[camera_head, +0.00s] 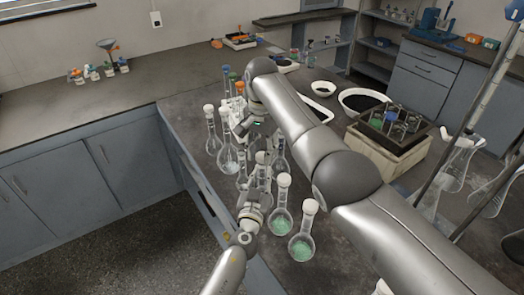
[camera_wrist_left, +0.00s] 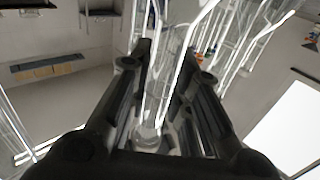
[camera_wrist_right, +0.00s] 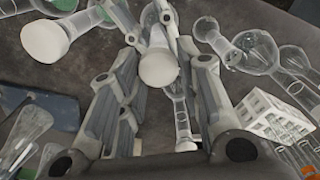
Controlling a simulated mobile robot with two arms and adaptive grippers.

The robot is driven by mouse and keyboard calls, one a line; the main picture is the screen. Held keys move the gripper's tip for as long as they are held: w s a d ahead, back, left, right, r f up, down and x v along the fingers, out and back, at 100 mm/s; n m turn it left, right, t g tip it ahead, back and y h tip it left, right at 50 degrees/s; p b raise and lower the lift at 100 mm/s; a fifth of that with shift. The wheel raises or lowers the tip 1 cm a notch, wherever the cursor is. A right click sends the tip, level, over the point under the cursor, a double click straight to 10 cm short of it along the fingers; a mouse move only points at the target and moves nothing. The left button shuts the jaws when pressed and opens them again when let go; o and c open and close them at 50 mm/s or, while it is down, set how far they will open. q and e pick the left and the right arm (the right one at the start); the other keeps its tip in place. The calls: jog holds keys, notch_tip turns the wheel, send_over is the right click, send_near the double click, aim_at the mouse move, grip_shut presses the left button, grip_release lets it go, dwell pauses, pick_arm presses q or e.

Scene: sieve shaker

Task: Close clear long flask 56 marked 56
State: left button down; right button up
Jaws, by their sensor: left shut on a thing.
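My left gripper (camera_head: 254,196) comes in low among the long flasks at the table's front left. In the left wrist view it (camera_wrist_left: 163,65) is shut on a clear glass flask neck (camera_wrist_left: 161,85). My right gripper (camera_head: 247,127) hangs above the rear of the flask group, its arm crossing from the right. In the right wrist view its fingers (camera_wrist_right: 145,20) are apart, with a white round stopper (camera_wrist_right: 158,67) showing between them; whether they touch it I cannot tell. No number 56 is legible, and the held flask's top is unclear in the head view.
Two white-stoppered flasks with green contents (camera_head: 281,222) (camera_head: 302,247) stand right of my left gripper. More stoppered flasks (camera_head: 211,132) stand behind and left. A white rack (camera_wrist_right: 275,118) shows in the right wrist view. A box with glassware (camera_head: 385,150) stands further right.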

jog(key=o, duration=0.3)
jog(key=shift+r, duration=2.3)
jog(key=shift+c, duration=0.3)
